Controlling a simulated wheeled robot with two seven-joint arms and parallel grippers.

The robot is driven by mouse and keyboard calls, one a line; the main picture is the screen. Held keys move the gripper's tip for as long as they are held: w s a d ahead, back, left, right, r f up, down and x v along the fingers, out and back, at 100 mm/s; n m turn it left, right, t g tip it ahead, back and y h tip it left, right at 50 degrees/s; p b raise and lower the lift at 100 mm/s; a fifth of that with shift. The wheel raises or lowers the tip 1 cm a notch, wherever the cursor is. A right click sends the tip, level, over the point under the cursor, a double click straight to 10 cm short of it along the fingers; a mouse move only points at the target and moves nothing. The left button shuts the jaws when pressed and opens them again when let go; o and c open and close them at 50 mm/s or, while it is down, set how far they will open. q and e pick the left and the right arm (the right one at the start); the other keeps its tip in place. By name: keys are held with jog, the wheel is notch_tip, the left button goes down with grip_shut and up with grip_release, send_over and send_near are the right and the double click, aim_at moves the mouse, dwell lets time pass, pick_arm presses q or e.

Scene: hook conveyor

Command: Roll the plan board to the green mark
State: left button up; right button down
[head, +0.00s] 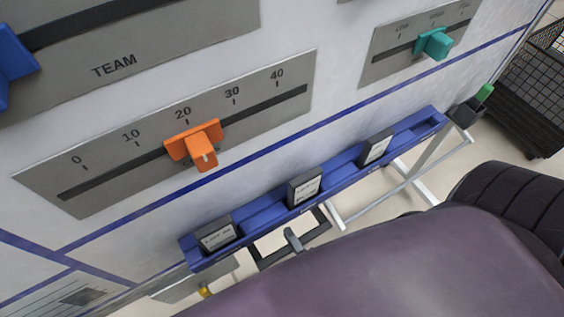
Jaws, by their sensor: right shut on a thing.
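The plan board (270,30) is a white upright panel with blue lines and grey slider scales, filling the upper left of the head view. A blue tray (340,182) runs along its lower edge. Below the tray sticks out a black handle frame (322,232). The grey tip of my right gripper (292,240) shows at this handle and is shut on it. My purple arm hides the rest of that gripper. My left gripper is not in view. No green mark shows on the visible floor.
Orange (204,146) and teal (434,44) sliders sit on the scales. Several dark labelled blocks, one in the middle (304,187), rest in the tray. A black cup with a green-ended item (484,94) is at its right end. A black mesh cart (535,85) stands right, with pale floor between.

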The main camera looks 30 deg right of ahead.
jog(key=shift+s+f, duration=0.1)
jog(key=shift+s, duration=1.75)
jog(key=c, duration=1.3)
grip_release()
jog(key=s, duration=0.4)
jog(key=s+b, duration=0.1)
jog(key=s, duration=0.2)
jog(key=shift+s+d, duration=0.2)
jog(key=shift+s, duration=0.15)
